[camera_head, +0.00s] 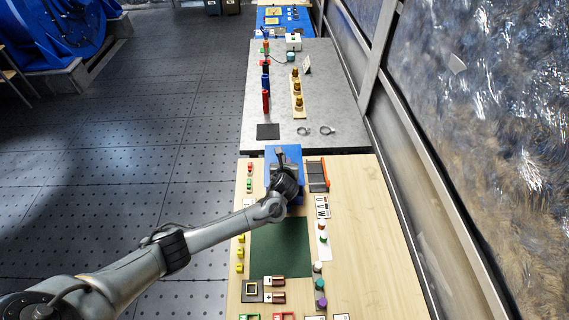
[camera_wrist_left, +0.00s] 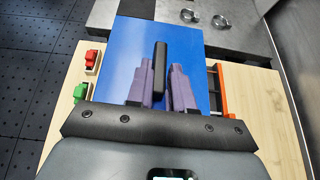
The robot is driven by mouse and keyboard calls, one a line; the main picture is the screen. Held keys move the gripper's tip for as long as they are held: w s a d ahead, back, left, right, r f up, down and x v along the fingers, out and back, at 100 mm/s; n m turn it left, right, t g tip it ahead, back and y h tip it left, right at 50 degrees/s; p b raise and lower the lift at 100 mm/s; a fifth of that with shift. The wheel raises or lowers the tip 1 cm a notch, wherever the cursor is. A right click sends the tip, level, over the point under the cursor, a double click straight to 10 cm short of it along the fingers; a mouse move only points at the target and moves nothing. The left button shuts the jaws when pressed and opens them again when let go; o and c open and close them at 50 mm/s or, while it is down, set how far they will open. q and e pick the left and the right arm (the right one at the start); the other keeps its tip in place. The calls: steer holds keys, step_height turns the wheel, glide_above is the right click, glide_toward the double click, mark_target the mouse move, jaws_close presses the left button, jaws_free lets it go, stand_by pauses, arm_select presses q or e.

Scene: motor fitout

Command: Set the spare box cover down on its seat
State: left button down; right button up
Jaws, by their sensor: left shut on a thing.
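The spare box cover looks to be the flat blue plate (camera_head: 293,152) at the far end of the wooden table; it also fills the middle of the left wrist view (camera_wrist_left: 120,45). A dark upright bar (camera_wrist_left: 160,72), apparently its handle, stands up from it. My left gripper (camera_head: 281,162) is above the plate, its two fingers (camera_wrist_left: 160,92) shut on the bar from both sides. The plate's far edge overlaps the border with the grey table, and its height above the surface is hard to judge. The seat is not clearly visible. My right gripper is not in view.
An orange-edged dark rack (camera_head: 318,176) stands close to the right of the plate. Red and green blocks (camera_head: 249,177) lie to its left. A dark green mat (camera_head: 280,250) is nearer. The grey table (camera_head: 340,125) beyond holds two ring clamps (camera_head: 327,131) and a dark square pad (camera_head: 268,131).

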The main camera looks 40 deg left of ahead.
arm_select(q)
steer(key=shift+r, duration=0.15)
steer(key=shift+r+p, duration=0.1)
steer(key=shift+p, duration=0.4)
steer(key=shift+f, duration=0.3)
step_height(320, 180, down, 2)
steer(key=shift+f+b, duration=0.2)
steer(key=shift+b, duration=0.55)
steer(key=shift+f+b, duration=0.85)
steer(key=shift+f, duration=0.65)
steer(key=shift+p, duration=0.4)
